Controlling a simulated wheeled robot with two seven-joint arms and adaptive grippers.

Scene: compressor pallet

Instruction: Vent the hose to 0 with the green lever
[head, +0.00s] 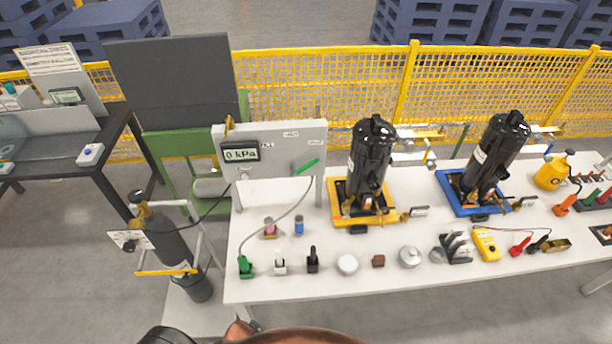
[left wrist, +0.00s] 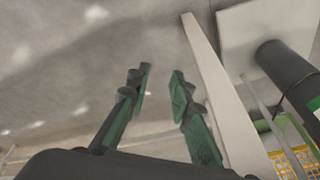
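The green lever (head: 306,166) sits on the right part of the white gauge panel (head: 290,139), tilted up to the right. The display (head: 240,154) on the panel reads 0 kPa. A thin grey hose (head: 287,215) runs from below the panel to a green fitting (head: 246,266) at the table's left front corner. My left gripper (left wrist: 161,72) shows in the left wrist view with its two dark green fingers apart and nothing between them. It is not clearly identifiable in the head view. My right gripper is not in view.
The white table (head: 320,285) holds two black compressors (head: 371,155) (head: 496,150) on yellow and blue bases, with several small fittings along its front. A dark gas cylinder (head: 168,240) stands left of the table. A yellow mesh fence (head: 350,90) runs behind.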

